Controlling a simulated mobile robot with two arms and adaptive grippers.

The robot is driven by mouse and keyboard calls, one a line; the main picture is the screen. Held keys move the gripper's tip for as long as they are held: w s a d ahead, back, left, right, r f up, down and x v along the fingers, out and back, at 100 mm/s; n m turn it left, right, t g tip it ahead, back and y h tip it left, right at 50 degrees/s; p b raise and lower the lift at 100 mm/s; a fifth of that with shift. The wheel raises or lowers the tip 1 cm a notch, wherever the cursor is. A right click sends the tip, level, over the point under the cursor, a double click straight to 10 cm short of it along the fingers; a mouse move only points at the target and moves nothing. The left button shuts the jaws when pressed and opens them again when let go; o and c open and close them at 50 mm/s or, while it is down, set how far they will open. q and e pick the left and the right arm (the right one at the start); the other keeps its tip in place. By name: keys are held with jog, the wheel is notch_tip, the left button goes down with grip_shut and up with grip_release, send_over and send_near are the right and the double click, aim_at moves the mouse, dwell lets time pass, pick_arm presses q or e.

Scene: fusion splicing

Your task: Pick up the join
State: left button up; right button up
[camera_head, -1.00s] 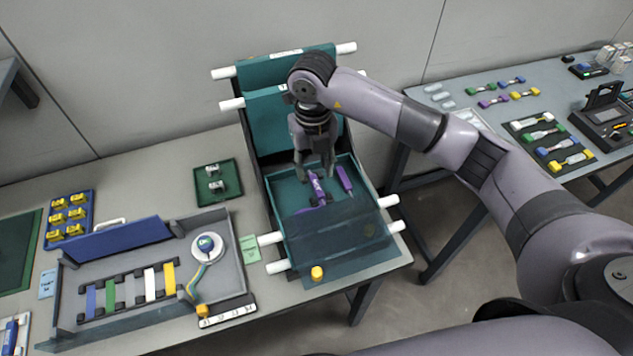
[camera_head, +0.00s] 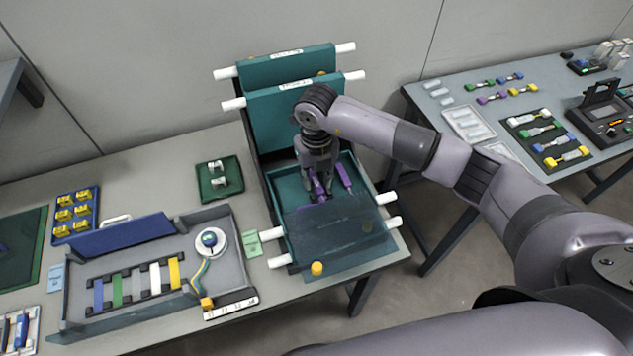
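A purple join (camera_head: 318,184) lies in the open teal tray (camera_head: 282,187), partly hidden by my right gripper. A second purple piece (camera_head: 343,176) lies just to its right in the same tray. My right gripper (camera_head: 317,182) points down into the tray with its fingers at the first purple piece. The fingertips are small and overlap the purple piece, so I cannot tell whether they are closed on it. My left gripper is not in view.
Upright teal trays (camera_head: 293,116) with white side rods stand behind. A clear cover (camera_head: 335,232) lies over the front of the tray. A grey box (camera_head: 225,248) with coloured strips stands to the left. A second table (camera_head: 458,95) at the right holds coloured parts.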

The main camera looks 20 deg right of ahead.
grip_shut()
